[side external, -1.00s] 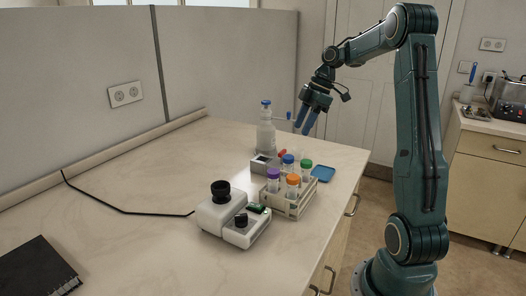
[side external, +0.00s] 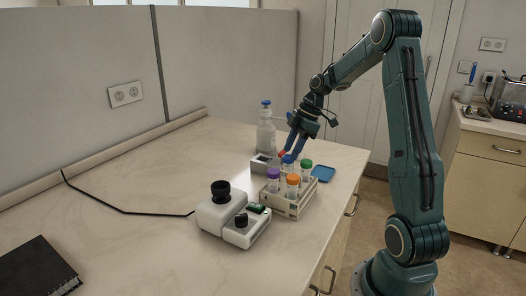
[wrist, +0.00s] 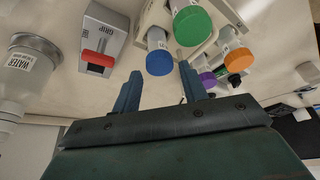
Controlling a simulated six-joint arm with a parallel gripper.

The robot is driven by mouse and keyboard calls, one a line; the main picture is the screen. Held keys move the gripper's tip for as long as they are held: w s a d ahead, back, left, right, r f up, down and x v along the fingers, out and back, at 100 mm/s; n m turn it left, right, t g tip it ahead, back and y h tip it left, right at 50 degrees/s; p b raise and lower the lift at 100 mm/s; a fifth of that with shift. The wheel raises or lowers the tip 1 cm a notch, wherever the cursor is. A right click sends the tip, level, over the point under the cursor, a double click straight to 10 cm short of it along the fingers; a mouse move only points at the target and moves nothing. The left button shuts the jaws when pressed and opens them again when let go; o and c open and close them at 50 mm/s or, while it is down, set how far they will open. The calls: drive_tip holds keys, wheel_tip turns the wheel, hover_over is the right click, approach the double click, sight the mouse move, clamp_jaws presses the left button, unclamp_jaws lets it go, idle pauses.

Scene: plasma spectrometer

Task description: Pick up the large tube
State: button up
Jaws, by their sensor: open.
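A light-coloured rack (side external: 291,209) on the table holds several upright tubes with coloured caps. They are a blue-capped tube (side external: 287,167), a green-capped tube (side external: 305,170), an orange-capped tube (side external: 293,187) and a purple-capped tube (side external: 273,181). My gripper (side external: 292,145) is open and empty, just above the blue cap in the side view. In the wrist view my two blue fingers (wrist: 160,85) show below the blue cap (wrist: 159,62), apart from it. The green cap (wrist: 193,26) and orange cap (wrist: 239,59) lie right of it.
A grey box (side external: 262,165) with a red part (wrist: 97,58) stands just behind the rack. A water bottle (side external: 266,132) is further back. A white instrument (side external: 232,217) stands in front-left.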

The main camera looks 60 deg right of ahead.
sight(286, 162)
drive_tip(key=shift+f, duration=0.35)
drive_tip(key=shift+x, duration=2.5)
drive_tip(key=shift+c, duration=0.4)
clamp_jaws()
